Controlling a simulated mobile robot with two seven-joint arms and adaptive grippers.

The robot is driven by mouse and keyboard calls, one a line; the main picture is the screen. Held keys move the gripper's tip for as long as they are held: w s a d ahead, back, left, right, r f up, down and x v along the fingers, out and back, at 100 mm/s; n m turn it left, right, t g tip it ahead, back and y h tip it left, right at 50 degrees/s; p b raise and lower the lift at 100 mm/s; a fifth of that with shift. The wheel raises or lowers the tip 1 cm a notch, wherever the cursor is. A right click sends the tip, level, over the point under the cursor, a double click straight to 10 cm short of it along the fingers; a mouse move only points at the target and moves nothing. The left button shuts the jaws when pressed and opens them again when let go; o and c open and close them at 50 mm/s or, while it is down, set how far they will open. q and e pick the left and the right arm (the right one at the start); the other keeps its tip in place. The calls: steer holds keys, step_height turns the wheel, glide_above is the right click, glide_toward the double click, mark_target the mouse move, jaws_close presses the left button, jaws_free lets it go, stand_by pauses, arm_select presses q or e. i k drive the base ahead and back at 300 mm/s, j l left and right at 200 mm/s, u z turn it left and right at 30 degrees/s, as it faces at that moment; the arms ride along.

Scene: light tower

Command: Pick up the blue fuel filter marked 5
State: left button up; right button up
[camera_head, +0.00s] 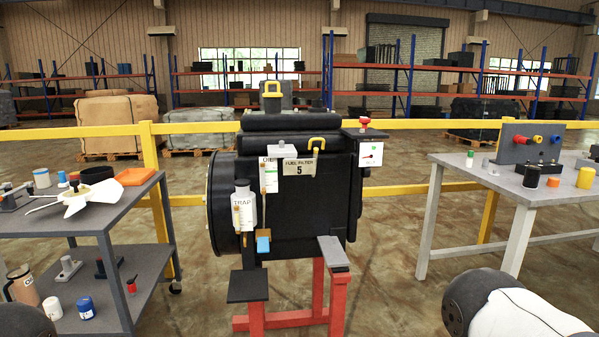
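A blue canister with a pale top (86,309) stands on the lower shelf of the grey cart at the left. Any number on it is too small to read. Beside it, to the left, is a white canister with a bluish top (52,309). A small white and blue canister (41,178) stands on the cart's top. The black engine (325,205) in the middle carries a plate reading "FUEL FILTER 5" (299,168). A blue block (263,245) sits low on its front. Neither gripper is in view; only parts of my arms show in the bottom corners.
The grey cart (95,225) also holds a white fan, an orange tray and a jug (22,285). The engine rests on a red stand (337,296). A grey table (465,175) with small parts is at the right. A yellow rail (415,124) runs behind.

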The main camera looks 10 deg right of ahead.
mark_target(86, 308)
steer(key=u, duration=1.25)
